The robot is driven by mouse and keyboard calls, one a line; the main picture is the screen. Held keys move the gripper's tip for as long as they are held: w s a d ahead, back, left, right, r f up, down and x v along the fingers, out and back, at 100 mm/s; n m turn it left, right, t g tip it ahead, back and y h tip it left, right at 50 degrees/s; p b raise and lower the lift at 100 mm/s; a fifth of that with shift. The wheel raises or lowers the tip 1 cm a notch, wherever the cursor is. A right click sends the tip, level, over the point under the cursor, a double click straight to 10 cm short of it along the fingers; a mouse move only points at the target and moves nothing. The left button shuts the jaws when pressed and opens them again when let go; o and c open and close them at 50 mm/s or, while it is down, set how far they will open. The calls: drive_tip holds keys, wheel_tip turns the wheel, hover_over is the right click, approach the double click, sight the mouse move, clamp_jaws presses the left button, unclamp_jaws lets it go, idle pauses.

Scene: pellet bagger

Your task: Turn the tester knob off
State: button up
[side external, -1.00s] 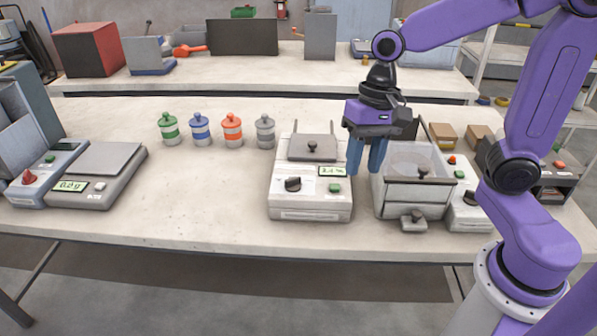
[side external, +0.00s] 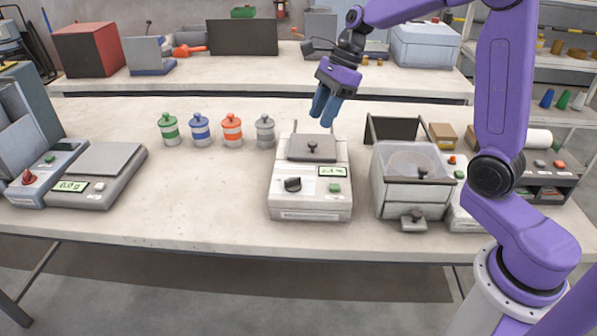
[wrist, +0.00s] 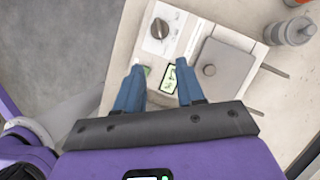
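The tester (side external: 310,190) is a pale box at the middle of the bench. Its dark knob (side external: 292,184) sits at the front left of its top, beside a lit display (side external: 331,171) and a green button (side external: 334,188). A grey lid (side external: 311,149) with a small knob covers its back part. My gripper (side external: 325,108) is above and behind the tester, empty, its blue fingers apart. In the wrist view the knob (wrist: 160,28) lies beyond the open fingertips (wrist: 160,66), with a pointer mark whose setting I cannot read surely. The display (wrist: 170,76) shows between the fingers.
A hopper machine (side external: 412,180) stands right of the tester. Several lidded jars (side external: 232,131) stand to its left and behind. A scale (side external: 95,175) is at the far left. The bench between scale and tester is clear.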

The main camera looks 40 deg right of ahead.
sight(296, 177)
drive_tip(key=x, duration=1.6)
drive_tip(key=shift+f, duration=0.1)
clamp_jaws()
